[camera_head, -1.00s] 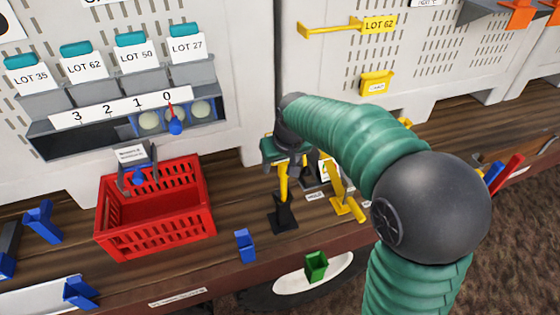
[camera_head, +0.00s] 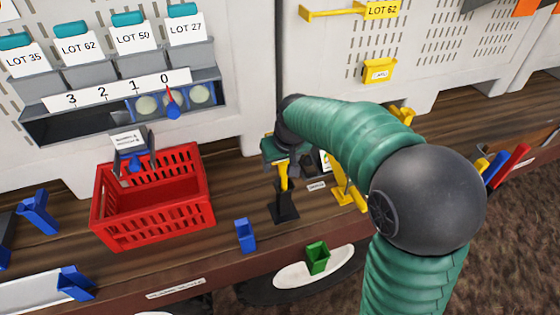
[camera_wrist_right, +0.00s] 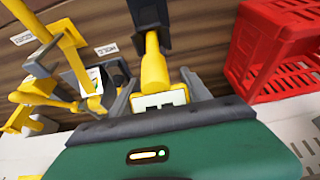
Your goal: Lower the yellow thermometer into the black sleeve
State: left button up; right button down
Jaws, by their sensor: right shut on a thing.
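The yellow thermometer (camera_head: 284,177) stands roughly upright under my right gripper (camera_head: 289,158). In the right wrist view, the thermometer (camera_wrist_right: 153,68) has a pale display near my right gripper (camera_wrist_right: 158,95), which is shut on it. The black sleeve (camera_head: 284,206) stands on the wooden bench, directly below the thermometer. The thermometer's lower end meets the top of the sleeve (camera_wrist_right: 148,14); the tip is hidden and its depth inside cannot be told. My left gripper is in neither view.
A yellow stand (camera_head: 343,188) is close to the right of the sleeve. A red basket (camera_head: 150,218) is to the left. A blue holder (camera_head: 245,235) and a green holder (camera_head: 317,258) are near the front edge. A white panelled wall rises behind.

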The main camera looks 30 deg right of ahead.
jog(key=shift+c, duration=2.1)
grip_release()
jog(key=b+v, duration=0.1)
jog(key=v, duration=1.5)
jog(key=shift+s+r, duration=0.2)
jog(key=shift+r, duration=0.1)
